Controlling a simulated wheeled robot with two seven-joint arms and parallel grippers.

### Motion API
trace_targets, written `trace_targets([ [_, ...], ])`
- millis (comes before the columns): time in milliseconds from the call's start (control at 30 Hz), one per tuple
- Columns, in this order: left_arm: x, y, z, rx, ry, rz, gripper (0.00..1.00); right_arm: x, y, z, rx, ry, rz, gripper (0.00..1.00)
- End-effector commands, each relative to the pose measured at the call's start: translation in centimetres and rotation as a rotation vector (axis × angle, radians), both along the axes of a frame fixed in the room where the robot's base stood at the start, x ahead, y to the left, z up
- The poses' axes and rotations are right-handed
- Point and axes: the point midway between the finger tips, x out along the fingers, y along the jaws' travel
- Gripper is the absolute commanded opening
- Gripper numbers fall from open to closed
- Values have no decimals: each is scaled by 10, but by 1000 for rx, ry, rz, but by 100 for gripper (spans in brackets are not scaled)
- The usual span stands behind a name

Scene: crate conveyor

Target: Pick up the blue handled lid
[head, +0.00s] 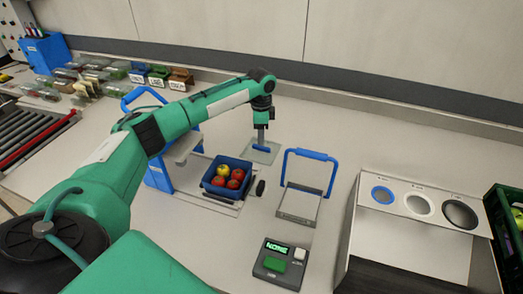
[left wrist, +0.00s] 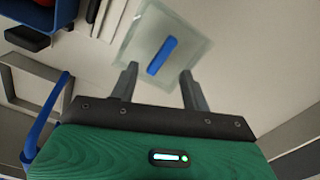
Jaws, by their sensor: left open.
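The lid (left wrist: 140,45) is a pale translucent square plate with a blue bar handle (left wrist: 162,54). In the head view the lid (head: 272,153) lies on the counter, right of the blue crate. My left gripper (head: 262,138) is above it, pointing down. In the left wrist view my left gripper (left wrist: 158,82) is open and empty. The handle lies between and a little beyond the fingertips, set at a slant to the jaws. I cannot tell how high the fingers are above it. My right gripper is not in view.
A blue crate (head: 208,186) holds red and yellow fruit. A blue-handled frame (head: 331,178) stands right of the lid. A small device with a green display (head: 277,265) sits in front. A panel with round openings (head: 386,180) is at right. Counter behind the lid is clear.

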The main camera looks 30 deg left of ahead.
Motion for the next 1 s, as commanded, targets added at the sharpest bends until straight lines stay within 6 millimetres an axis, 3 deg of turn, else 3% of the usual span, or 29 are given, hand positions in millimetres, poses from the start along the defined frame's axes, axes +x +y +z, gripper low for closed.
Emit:
trace_targets([
  [400, 2, 0, -49, 1, 2, 0, 47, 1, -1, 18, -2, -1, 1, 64],
  [667, 2, 0, -54, 0, 0, 0, 47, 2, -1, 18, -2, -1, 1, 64],
  [900, 2, 0, -53, 0, 0, 0, 4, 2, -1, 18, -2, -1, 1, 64],
  [1000, 2, 0, -53, 0, 0, 0, 0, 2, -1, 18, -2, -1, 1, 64],
])
